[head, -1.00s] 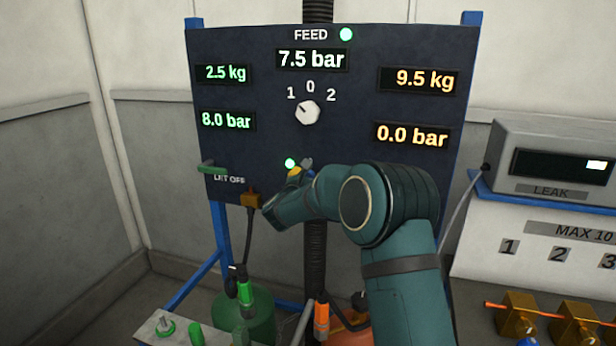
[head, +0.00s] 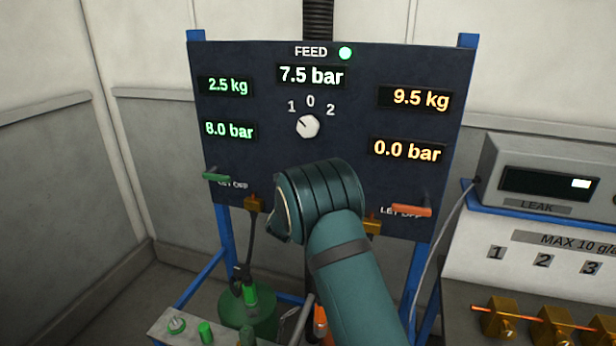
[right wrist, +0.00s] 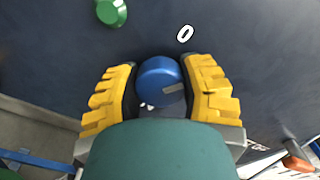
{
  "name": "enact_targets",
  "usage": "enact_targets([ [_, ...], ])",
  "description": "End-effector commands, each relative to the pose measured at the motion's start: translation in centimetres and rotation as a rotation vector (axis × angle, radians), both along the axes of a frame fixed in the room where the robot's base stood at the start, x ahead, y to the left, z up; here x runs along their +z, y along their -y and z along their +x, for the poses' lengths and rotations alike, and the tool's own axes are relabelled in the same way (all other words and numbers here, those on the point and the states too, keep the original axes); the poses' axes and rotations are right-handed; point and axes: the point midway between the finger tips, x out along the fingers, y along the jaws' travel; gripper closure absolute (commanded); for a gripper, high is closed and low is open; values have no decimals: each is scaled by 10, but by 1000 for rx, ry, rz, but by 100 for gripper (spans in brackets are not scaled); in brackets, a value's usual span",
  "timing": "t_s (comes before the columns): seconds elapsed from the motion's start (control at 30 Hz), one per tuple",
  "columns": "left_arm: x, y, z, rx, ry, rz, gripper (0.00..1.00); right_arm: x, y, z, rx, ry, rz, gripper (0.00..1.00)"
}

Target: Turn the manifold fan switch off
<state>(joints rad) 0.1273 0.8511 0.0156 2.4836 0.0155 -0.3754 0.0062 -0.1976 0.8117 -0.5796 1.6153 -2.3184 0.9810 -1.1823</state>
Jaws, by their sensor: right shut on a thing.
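A round blue knob (right wrist: 158,78) with a pale pointer mark stands on the dark panel in the right wrist view. A white "0" is printed near it, above and to the right. The yellow fingers of my right gripper (right wrist: 160,64) are on both sides of the knob, shut on it. In the head view my right arm covers this knob and the gripper. I cannot tell which printed position the pointer meets. My left gripper is not in view.
A green round part (right wrist: 112,12) is near the gripper. The leak meter (head: 545,180) stands at right.

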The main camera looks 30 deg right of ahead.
Motion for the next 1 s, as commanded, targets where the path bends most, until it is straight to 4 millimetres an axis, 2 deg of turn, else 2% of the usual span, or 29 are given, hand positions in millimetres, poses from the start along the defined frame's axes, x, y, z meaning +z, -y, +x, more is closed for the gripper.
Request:
enact_targets([
  [0.03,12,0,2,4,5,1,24,5,-1,0,1,-38,-31,95],
  [0.2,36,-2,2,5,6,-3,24,5,-1,0,2,-157,-133,95],
  [0.5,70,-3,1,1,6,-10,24,4,0,1,1,-331,-284,95],
  [0.7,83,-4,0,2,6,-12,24,2,0,0,1,-406,-347,95],
  [1.0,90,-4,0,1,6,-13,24,1,1,0,-1,-451,-388,95],
])
